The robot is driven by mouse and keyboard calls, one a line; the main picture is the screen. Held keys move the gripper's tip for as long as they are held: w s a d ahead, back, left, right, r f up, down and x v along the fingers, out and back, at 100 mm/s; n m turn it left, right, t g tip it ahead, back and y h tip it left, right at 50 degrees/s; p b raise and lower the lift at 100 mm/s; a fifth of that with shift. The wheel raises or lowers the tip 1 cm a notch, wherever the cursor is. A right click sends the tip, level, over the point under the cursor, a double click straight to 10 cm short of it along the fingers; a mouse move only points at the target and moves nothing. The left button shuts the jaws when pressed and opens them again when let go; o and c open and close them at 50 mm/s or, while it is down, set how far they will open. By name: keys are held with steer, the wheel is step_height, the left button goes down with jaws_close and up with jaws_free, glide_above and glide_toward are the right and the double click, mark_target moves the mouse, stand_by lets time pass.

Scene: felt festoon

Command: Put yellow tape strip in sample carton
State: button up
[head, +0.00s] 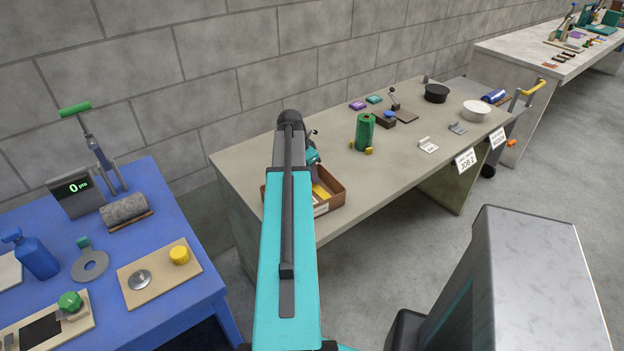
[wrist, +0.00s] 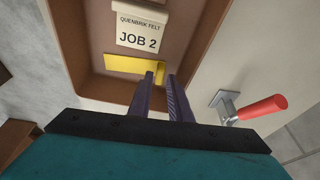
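The yellow tape strip (wrist: 125,64) shows inside a brown carton in the wrist view. A short tab at its right end lies by my fingertips. The brown carton (head: 334,204) stands at the near left end of the grey-beige table and holds something yellow. In the wrist view, a label reading "QUENBRIK FELT JOB 2" (wrist: 140,32) is on the carton. My gripper (wrist: 163,76) points into the carton. Its two dark fingers are slightly apart, one on each side of the tab, and I see no clear contact.
A red-handled clamp (wrist: 262,109) is right of the carton. A green roll (head: 364,131) with small yellow blocks stands further along the table. A black bowl (head: 436,93) and white bowl (head: 476,111) stand at the far end. A blue table (head: 165,215) with tools is at left.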

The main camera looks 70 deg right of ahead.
steer(key=b+v, duration=0.1)
steer(key=v, duration=0.9)
steer(key=shift+b, duration=0.3)
steer(key=shift+a+f, duration=0.1)
steer(key=shift+f, duration=0.05)
stand_by(0.5)
